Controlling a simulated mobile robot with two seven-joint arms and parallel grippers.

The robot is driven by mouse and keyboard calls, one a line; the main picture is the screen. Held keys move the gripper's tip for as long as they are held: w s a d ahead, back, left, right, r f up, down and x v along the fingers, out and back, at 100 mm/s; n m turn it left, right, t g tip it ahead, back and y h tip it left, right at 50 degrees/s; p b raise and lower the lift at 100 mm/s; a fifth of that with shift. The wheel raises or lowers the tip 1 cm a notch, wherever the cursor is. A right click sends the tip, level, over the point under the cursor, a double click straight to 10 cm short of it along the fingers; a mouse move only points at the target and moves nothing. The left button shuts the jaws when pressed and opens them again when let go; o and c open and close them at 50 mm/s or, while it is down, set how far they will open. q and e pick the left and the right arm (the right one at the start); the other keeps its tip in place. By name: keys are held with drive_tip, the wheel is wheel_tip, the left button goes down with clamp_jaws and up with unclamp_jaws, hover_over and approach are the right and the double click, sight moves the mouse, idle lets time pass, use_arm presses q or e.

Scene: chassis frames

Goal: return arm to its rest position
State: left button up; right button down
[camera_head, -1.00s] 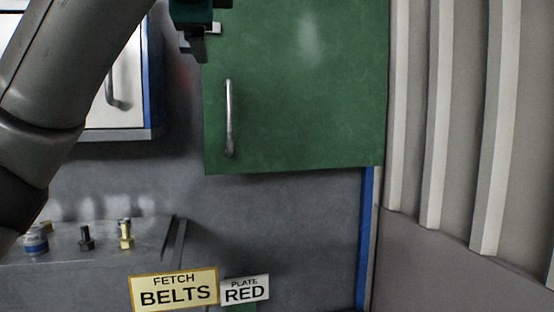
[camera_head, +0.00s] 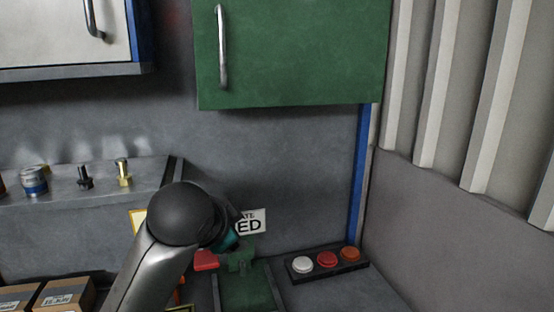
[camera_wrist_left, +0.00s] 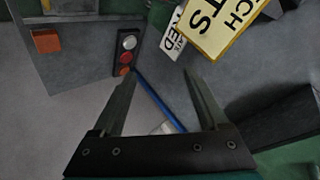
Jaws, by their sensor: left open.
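My left arm comes in from the bottom of the head view, its dark rounded joint in front of the wall. The teal body of my left gripper (camera_head: 230,240) shows just past that joint, low over the bench, with its fingers mostly hidden. In the left wrist view the two fingers of my left gripper (camera_wrist_left: 158,80) stand wide apart with nothing held between them. My right gripper is in neither view.
A green cabinet door (camera_head: 290,55) hangs above. A button box (camera_head: 328,266) and a green tray (camera_head: 247,290) lie to the right of my arm. Bolts and a can (camera_head: 34,181) stand on the left ledge. Boxes (camera_head: 62,296) sit lower left. The wall's middle is clear.

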use_arm(q)
drive_tip(key=s+a+f+n+g, duration=0.1)
drive_tip(key=s+f+n+g, duration=0.1)
drive_tip(key=s+f, duration=0.55)
drive_tip(key=s+a+f+n+g, duration=0.2)
drive_tip(key=s+f, duration=0.3)
drive_tip(key=f, duration=0.5)
drive_tip(key=s+a+f+n+g, duration=0.1)
drive_tip(key=s+a+f+n, duration=0.15)
drive_tip(key=s+f, duration=0.45)
drive_tip(key=s+a+f+n+g, duration=0.2)
drive_tip(key=s+f+n, duration=0.1)
drive_tip(key=s, duration=0.7)
wheel_tip(320, 180, down, 26)
drive_tip(key=s+b, duration=0.1)
drive_tip(key=b, duration=0.5)
drive_tip(key=s+a+f+g+b, duration=0.1)
drive_tip(key=s+f+b, duration=0.2)
drive_tip(key=s+f, duration=0.5)
drive_tip(key=s+a+f+m+g+y+b, duration=0.1)
drive_tip(key=s+f+b, duration=0.3)
drive_tip(key=s+f, duration=0.4)
wheel_tip(320, 180, down, 6)
drive_tip(key=shift+s+a+r, duration=0.1)
drive_tip(key=shift+s+a, duration=0.05)
drive_tip(key=shift+a, duration=0.3)
